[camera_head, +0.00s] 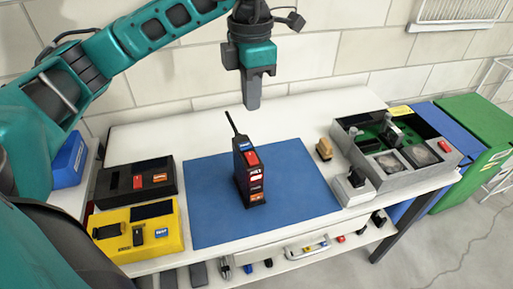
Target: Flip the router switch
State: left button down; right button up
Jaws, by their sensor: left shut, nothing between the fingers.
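The router (250,172) is a small black upright box with a thin antenna at its left and red and white markings on its front. It stands near the middle of the blue mat (300,190) on the white table. Red parts show on its top and front; I cannot tell which one is the switch. My left gripper (252,103) points down from the top of the view, above and behind the router and apart from it. Its fingers are shut together with nothing between them. My right gripper is not in view.
A black device (118,182) and a yellow device (168,245) sit left of the mat. A grey case with a green board (435,163) stands at the right, near a small tan object (324,148). Blue and green bins (475,125) are beyond. The mat around the router is clear.

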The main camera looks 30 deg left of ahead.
aim_at(253, 160)
pick_arm(q)
jog(key=shift+f, duration=0.1)
notch_tip(253, 160, down, 14)
jog(key=shift+r, duration=0.1)
dwell(0.5)
jog(key=shift+s+d, duration=0.1)
jog(key=shift+f+b, duration=0.3)
jog(key=shift+s+d, duration=0.1)
